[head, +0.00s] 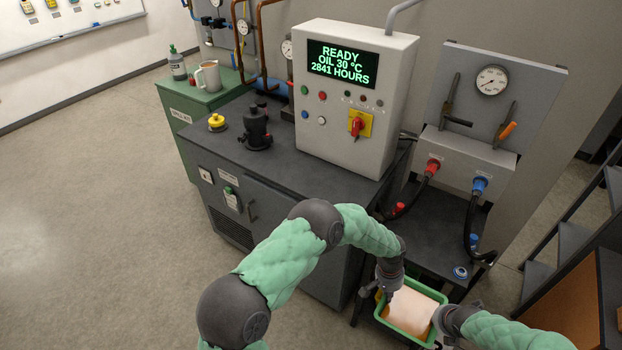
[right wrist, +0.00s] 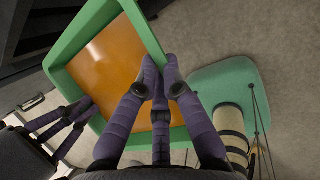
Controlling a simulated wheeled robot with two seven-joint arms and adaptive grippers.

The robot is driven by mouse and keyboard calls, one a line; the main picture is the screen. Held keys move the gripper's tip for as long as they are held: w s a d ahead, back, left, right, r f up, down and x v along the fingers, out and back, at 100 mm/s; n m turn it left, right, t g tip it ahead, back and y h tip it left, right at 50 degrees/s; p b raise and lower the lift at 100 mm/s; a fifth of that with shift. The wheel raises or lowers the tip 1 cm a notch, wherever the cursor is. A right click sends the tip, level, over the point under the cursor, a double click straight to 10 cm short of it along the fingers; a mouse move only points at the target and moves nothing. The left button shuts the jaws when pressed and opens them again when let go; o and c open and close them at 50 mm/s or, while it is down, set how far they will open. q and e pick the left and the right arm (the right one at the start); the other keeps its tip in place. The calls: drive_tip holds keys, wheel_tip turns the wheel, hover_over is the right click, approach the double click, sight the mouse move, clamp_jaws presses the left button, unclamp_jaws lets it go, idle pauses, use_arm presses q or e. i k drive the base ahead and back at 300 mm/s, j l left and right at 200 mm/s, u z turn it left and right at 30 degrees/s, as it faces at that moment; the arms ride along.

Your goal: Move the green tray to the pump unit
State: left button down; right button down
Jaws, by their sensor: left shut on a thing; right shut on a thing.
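The green tray (head: 381,318) is at the lower right of the head view, in front of the dark side stand. It has an orange-brown inside and a large pale patch, whose nature I cannot tell. My left gripper (head: 382,292) is shut on its left side. My right gripper (head: 438,318) is shut on its right side, partly cut off by my arm. In the right wrist view, the right fingers (right wrist: 163,72) close on the tray's rim (right wrist: 142,28), and the left fingers (right wrist: 84,108) show at the opposite side. The pump unit (head: 265,198) is a dark cabinet with a grey control box.
The side stand (head: 430,215) right of the pump unit carries a panel with a gauge (head: 491,80), hoses and couplings. A green cabinet (head: 178,105) stands at the back left. Dark steps (head: 570,240) rise at the right. The floor at left is clear.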

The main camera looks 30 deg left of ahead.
sight(321, 181)
drive_tip(key=j, duration=0.8)
drive_tip(key=k+j, duration=0.1)
drive_tip(key=j, duration=0.7)
